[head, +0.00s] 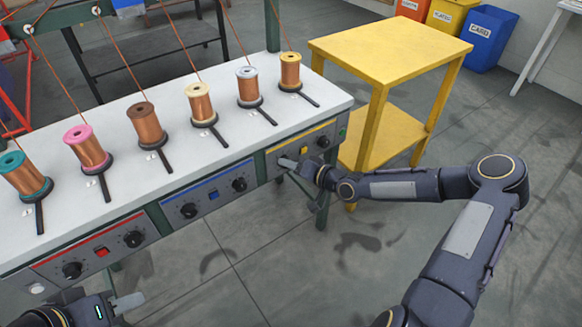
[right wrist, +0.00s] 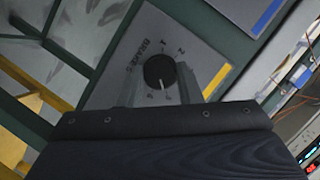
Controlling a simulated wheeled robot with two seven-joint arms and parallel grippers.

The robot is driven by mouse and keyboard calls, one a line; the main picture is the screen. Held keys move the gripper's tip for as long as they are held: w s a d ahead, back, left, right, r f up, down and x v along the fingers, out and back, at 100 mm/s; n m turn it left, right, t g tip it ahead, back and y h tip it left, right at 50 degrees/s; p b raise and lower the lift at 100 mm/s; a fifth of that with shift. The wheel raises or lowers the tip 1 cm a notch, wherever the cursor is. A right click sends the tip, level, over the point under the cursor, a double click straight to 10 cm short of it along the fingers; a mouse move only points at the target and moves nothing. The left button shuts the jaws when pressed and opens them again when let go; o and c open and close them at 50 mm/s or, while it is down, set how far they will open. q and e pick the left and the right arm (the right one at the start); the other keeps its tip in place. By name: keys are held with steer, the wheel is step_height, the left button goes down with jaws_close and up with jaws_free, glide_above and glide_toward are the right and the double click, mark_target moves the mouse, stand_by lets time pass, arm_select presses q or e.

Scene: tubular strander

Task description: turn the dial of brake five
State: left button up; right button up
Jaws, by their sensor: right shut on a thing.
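The dial of brake five (right wrist: 158,71) is a round black knob on a grey panel, with "BRAKE" lettering and numbers around it. Its white pointer line points down in the right wrist view. My right gripper (head: 286,163) is at the yellow-marked panel (head: 302,147) on the bench front and hides this dial in the head view. Its pale fingers lie on either side of the dial, shut on it. My left gripper (head: 124,303) is at the lower left, away from the panels; only part of its fingers shows, so its opening is unclear.
Another dial (head: 323,142) sits just right on the same panel. Blue-marked (head: 213,196) and red-marked (head: 101,252) panels lie to the left. Several copper spools stand on the white bench top (head: 180,172). A yellow table (head: 390,48) stands behind my right arm.

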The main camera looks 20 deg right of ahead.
stand_by(0.3)
steer(key=o, duration=1)
steer(key=shift+c, duration=0.2)
steer(key=v, duration=0.8)
steer(key=shift+p, duration=0.4)
steer(key=shift+w, duration=0.1)
